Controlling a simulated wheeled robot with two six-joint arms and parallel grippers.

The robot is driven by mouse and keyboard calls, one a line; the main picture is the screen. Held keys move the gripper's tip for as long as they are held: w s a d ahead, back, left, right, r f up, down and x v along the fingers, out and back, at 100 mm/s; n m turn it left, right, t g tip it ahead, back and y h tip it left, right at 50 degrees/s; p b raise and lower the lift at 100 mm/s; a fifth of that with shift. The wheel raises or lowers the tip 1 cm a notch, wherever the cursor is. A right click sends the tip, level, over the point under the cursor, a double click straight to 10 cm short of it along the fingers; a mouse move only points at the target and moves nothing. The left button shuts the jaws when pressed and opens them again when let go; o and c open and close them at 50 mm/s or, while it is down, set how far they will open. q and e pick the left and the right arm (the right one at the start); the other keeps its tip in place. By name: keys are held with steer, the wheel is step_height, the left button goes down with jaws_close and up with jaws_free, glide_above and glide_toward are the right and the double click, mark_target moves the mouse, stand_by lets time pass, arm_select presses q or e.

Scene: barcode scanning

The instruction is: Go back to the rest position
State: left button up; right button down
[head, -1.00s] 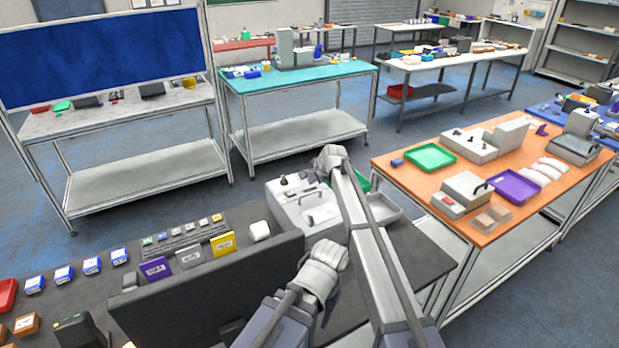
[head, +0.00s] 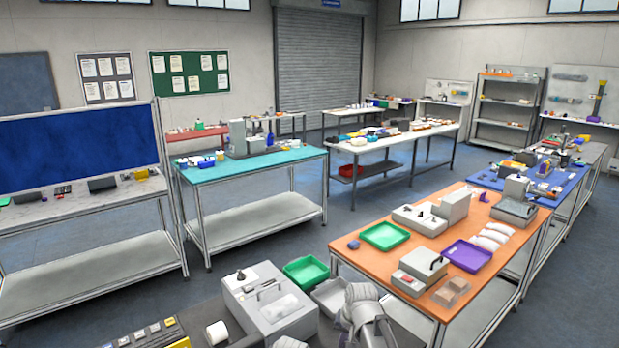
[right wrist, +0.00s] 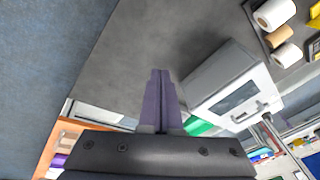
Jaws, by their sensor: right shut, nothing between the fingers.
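My right gripper (right wrist: 160,74) shows in the right wrist view. Its two purple fingers are pressed together with nothing between them. They point over a dark grey surface (right wrist: 150,35), apart from the grey-white machine (right wrist: 228,88) to their right. In the head view a pale grey part of one of my arms (head: 365,312) shows at the bottom, right of centre. No gripper fingers can be made out there. My left gripper is not in view.
In the head view a grey-white machine (head: 268,303), a green tray (head: 306,271) and a grey tray (head: 332,296) stand near my arm. An orange-topped table (head: 365,262) with trays and devices is to the right. Open floor (head: 270,245) lies beyond.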

steer(key=s+d+f+n+g+h, duration=0.15)
steer(key=s+d, duration=0.25)
steer(key=s, duration=0.4)
steer(key=s+d+n+g, duration=0.15)
steer(key=s+d, duration=0.25)
steer(key=s, duration=0.5)
arm_select(q)
step_height(320, 180, down, 10)
steer(key=b, duration=0.9)
steer(key=shift+r, duration=0.25)
arm_select(e)
steer(key=s+a+f+n, duration=0.4)
steer(key=a+f, duration=0.4)
steer(key=a, duration=0.3)
steer(key=shift+s+a+f+h, duration=0.15)
steer(key=shift+s+f+h, duration=0.2)
steer(key=shift+h, duration=0.1)
arm_select(q)
steer(key=shift+c, duration=0.4)
